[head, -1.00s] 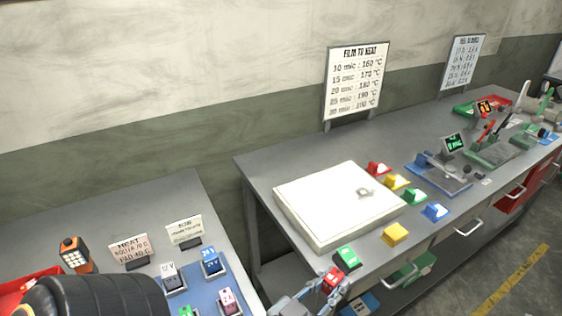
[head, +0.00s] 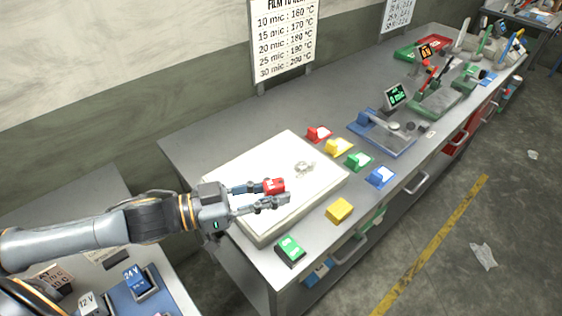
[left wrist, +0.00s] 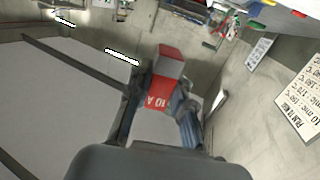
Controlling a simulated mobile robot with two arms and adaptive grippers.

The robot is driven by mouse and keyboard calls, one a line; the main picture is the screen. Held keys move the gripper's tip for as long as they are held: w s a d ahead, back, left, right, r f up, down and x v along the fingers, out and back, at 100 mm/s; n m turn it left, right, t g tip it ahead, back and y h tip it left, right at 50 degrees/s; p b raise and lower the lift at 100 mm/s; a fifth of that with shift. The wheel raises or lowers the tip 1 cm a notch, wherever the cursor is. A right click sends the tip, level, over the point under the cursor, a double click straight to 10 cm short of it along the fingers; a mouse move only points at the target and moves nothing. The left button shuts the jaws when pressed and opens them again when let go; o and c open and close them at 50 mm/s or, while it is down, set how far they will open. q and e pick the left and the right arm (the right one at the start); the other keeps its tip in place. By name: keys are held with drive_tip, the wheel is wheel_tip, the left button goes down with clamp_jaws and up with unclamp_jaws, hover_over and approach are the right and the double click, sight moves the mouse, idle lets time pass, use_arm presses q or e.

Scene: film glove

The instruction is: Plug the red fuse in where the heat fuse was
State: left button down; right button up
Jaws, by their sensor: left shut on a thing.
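My left gripper (head: 262,194) reaches in from the left over the white box (head: 290,148). It is shut on the red fuse (head: 274,186), which sits between its fingers. In the left wrist view, the red fuse (left wrist: 166,72) shows a white "10 A" label between the fingers. A small grey metal fitting (head: 305,167) lies on the box top, right of the fuse. Where the heat fuse was cannot be made out. My right gripper is not in view.
Red (head: 319,134), yellow (head: 340,147), green (head: 358,161) and blue (head: 380,177) blocks stand in a row right of the box. A yellow block (head: 339,210) and a green block (head: 290,249) are near the front edge. Sealing devices (head: 386,134) stand farther right.

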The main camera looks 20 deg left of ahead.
use_arm(q)
drive_tip(key=w+a+f, duration=0.2)
drive_tip(key=w+a, duration=0.1)
drive_tip(key=w+a+f+p, duration=0.1)
drive_tip(key=w+a+f, duration=0.2)
drive_tip(key=w+a+f+p, duration=0.1)
drive_tip(key=w+a+f, duration=0.2)
drive_tip(key=a, duration=0.1)
drive_tip(key=shift+w+a+f, duration=0.1)
drive_tip(key=shift+w+f, duration=0.05)
drive_tip(key=shift+w, duration=0.25)
drive_tip(key=shift+w+a+f, duration=0.2)
drive_tip(key=shift+a+f, duration=0.05)
drive_tip(key=shift+f, duration=0.2)
wheel_tip(320, 180, down, 3)
drive_tip(key=shift+w+r+p, duration=0.1)
drive_tip(key=shift+p, duration=0.75)
drive_tip(key=shift+f, duration=0.2)
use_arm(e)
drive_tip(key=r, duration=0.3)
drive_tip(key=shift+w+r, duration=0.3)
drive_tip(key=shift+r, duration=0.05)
use_arm(q)
drive_tip(key=shift+f, duration=0.1)
drive_tip(key=shift+f, duration=0.15)
drive_tip(key=c, duration=1.2)
unclamp_jaws()
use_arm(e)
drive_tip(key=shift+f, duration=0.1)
